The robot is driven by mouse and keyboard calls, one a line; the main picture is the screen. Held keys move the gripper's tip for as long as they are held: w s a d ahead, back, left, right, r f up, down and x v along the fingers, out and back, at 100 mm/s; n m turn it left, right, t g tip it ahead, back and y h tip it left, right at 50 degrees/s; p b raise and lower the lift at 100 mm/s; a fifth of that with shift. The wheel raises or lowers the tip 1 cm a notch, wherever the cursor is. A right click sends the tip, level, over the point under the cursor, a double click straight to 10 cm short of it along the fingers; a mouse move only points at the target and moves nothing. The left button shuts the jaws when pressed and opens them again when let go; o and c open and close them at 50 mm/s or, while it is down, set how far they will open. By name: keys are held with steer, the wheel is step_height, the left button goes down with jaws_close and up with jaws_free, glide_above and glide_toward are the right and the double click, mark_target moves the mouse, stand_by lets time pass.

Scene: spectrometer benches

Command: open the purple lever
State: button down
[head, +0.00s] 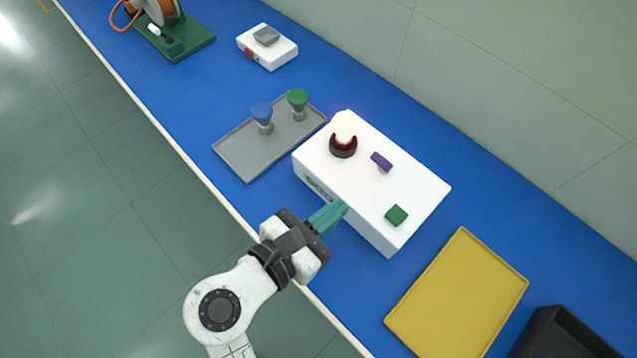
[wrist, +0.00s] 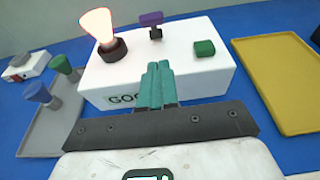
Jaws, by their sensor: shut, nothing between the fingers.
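The purple lever (head: 381,161) stands on top of a white box (head: 420,190), between a glowing bulb and a green block. In the wrist view the purple lever (wrist: 151,19) sits on a short stem near the box's far edge. My gripper (head: 342,207) has teal fingers, shut and empty, at the front side of the white box. In the wrist view my gripper (wrist: 158,68) points toward the box and lies short of the lever, apart from it. Whether the fingertips touch the box cannot be told.
A lit bulb (head: 345,126) in a dark red socket and a green block (head: 397,215) are on the box. A grey tray (head: 240,158) with blue and green knobs lies left, a yellow tray (head: 455,300) right. A black bin (head: 565,335) is at lower right.

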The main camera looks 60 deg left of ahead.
mark_target(383, 163)
steer(key=x, duration=0.5)
steer(key=shift+r, duration=0.2)
steer(key=shift+w+a+r+p, duration=0.25)
steer(key=shift+w+r+p, duration=0.3)
steer(key=shift+w, duration=0.35)
steer(key=shift+w+a+r, duration=0.15)
steer(key=shift+w+r, duration=0.15)
steer(key=shift+w, duration=0.3)
steer(key=shift+w+r+p, duration=0.1)
steer(key=shift+r+p, duration=0.15)
steer(key=shift+p, duration=0.2)
